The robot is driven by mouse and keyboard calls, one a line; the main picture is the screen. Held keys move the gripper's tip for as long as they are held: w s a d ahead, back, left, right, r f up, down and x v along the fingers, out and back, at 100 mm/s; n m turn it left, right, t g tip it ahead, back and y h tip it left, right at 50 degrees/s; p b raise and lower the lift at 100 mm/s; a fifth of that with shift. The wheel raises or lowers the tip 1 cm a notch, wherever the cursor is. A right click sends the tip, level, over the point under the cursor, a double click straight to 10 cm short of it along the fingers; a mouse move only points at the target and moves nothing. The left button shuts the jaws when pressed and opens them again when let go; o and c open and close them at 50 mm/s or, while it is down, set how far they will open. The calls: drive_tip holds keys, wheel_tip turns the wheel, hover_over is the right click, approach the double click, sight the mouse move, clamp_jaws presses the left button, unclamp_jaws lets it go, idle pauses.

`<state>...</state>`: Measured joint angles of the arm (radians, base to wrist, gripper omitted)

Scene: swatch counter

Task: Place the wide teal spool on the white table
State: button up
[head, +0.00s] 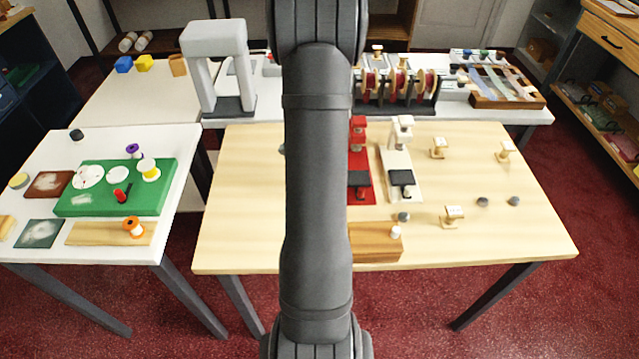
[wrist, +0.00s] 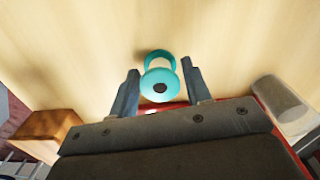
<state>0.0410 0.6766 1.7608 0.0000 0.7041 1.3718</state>
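The wide teal spool (wrist: 159,82) shows in the wrist view, with its round end and dark centre hole facing the camera. My gripper (wrist: 161,72) has one finger on each side of it. Narrow gaps seem to show between the fingers and the spool. Pale wood lies behind it; I cannot tell its height above the surface. In the head view my arm hides both spool and gripper. The white table (head: 185,145) at the left carries a green board (head: 75,205), with purple, yellow and red spools on or at it, and an orange spool (head: 133,228) on a wooden strip.
The pale wooden table (head: 240,200) holds red (head: 358,165) and white (head: 402,165) machines, a wooden block (head: 385,246) and several small stands. A grey arch (head: 215,60) and a spool rack (head: 400,88) stand behind. The white table's back right corner looks clear.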

drive_tip(key=c, duration=0.7)
drive_tip(key=shift+o, duration=0.2)
drive_tip(key=shift+r, duration=0.45)
wheel_tip(320, 180, up, 4)
drive_tip(key=shift+d+f, duration=0.1)
drive_tip(key=shift+f, duration=0.1)
drive_tip(key=s+d+r, duration=0.6)
drive_tip(key=d+r, duration=0.1)
drive_tip(key=d, duration=0.3)
drive_tip(key=w+a+f+n, duration=0.3)
drive_tip(key=w+a+n, duration=0.1)
drive_tip(key=n, duration=0.1)
drive_tip(key=w+a+f+n, duration=0.2)
drive_tip(key=w+a+n, duration=0.2)
drive_tip(key=n, duration=0.1)
drive_tip(key=w+a+f+n, duration=0.3)
drive_tip(key=w+a+n, duration=0.1)
drive_tip(key=n, duration=0.2)
drive_tip(key=shift+w+a+f, duration=0.1)
drive_tip(key=shift+w+f, duration=0.05)
drive_tip(key=shift+f, duration=0.15)
